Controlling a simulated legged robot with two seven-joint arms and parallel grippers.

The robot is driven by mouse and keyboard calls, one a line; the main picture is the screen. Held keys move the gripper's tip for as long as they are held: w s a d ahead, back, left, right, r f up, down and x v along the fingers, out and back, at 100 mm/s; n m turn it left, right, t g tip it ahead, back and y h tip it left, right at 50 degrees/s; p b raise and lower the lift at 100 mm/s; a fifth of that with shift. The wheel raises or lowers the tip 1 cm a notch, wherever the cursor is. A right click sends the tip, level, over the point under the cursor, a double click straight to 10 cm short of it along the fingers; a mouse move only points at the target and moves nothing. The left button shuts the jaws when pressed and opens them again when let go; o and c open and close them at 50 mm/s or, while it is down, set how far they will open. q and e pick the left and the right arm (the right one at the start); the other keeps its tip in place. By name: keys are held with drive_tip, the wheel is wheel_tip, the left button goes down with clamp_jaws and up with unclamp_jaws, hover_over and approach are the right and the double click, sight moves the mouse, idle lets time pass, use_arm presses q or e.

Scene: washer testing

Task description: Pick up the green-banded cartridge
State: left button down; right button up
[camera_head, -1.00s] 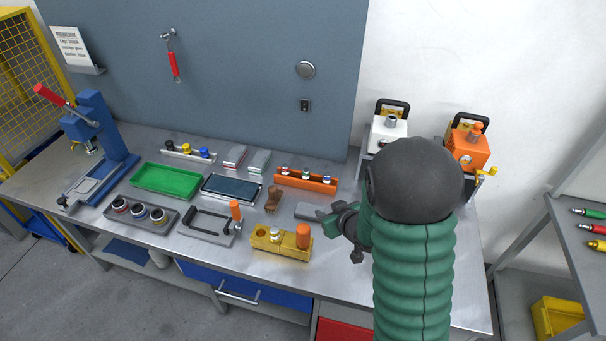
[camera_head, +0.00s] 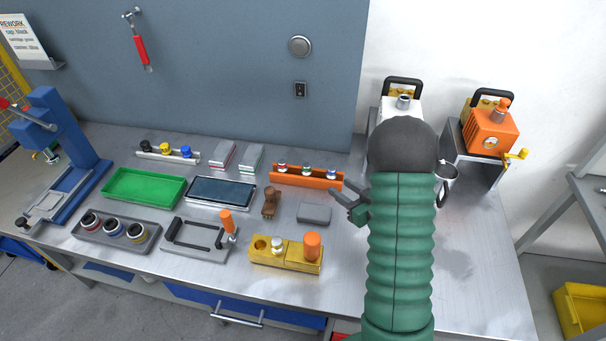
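An orange rack (camera_head: 290,182) stands toward the back of the bench and holds three small upright cartridges. The green-banded cartridge (camera_head: 306,170) is the middle one, between a red-banded one (camera_head: 282,169) and a blue-banded one (camera_head: 331,174). My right gripper (camera_head: 340,197) is just in front of the rack's right end, apart from the cartridges. Its fingers look spread and empty. My green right arm covers the bench behind it. My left gripper is not in view.
A grey block (camera_head: 313,213) and a brown piece (camera_head: 270,203) lie in front of the rack. A yellow block (camera_head: 262,262) with an orange cylinder stands at the front. A green tray (camera_head: 144,188) is left. An orange machine (camera_head: 490,132) stands at the back right.

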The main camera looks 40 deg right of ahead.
sight(310, 169)
drive_tip(key=x, duration=1.8)
drive_tip(key=shift+w+a+f+p, duration=0.15)
drive_tip(key=shift+a+f+p, duration=0.15)
drive_tip(key=shift+p, duration=0.1)
drive_tip(key=shift+d, duration=0.1)
clamp_jaws()
